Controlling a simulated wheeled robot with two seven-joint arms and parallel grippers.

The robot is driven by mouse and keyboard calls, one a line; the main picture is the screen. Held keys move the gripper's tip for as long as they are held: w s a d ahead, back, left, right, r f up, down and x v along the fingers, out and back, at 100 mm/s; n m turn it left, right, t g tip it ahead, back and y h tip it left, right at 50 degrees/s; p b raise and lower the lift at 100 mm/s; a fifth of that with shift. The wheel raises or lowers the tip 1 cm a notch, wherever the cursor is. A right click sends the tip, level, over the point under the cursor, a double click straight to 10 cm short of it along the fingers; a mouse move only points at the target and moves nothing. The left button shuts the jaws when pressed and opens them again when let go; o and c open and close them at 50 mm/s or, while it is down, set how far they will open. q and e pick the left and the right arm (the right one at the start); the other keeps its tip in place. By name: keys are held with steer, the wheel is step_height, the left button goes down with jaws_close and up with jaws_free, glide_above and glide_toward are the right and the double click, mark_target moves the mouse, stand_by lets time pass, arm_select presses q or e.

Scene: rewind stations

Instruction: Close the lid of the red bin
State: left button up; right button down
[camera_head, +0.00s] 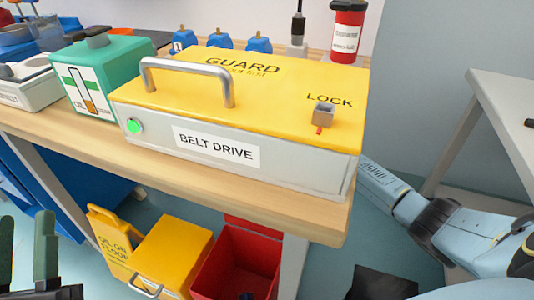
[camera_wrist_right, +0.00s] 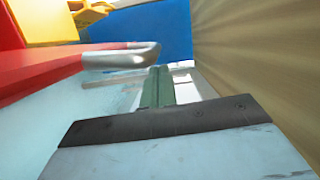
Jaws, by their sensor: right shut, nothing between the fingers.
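The red bin (camera_head: 238,265) stands on the floor under the bench front, its top open and a dark item inside. A red strip (camera_head: 253,224) at its back looks like part of the raised lid; the bench hides the rest. In the right wrist view a red panel (camera_wrist_right: 45,62), apparently the lid, carries a metal handle (camera_wrist_right: 120,58). My right gripper (camera_wrist_right: 158,72) is shut and empty, with its green fingertips close beside the handle; contact cannot be told. The head view hides this gripper behind the bench. My left gripper (camera_head: 25,238) is open and empty at lower left.
A yellow bin (camera_head: 172,255) with a handle and a yellow floor sign (camera_head: 108,240) stand left of the red bin. The wooden bench (camera_head: 310,210) with the yellow-topped belt drive (camera_head: 280,85) overhangs them. A white table (camera_head: 505,100) is at right.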

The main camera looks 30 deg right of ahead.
steer(key=shift+s+a, duration=0.2)
steer(key=shift+a, duration=0.05)
arm_select(q)
steer(key=shift+w, duration=0.1)
arm_select(e)
steer(key=shift+s+a, duration=0.1)
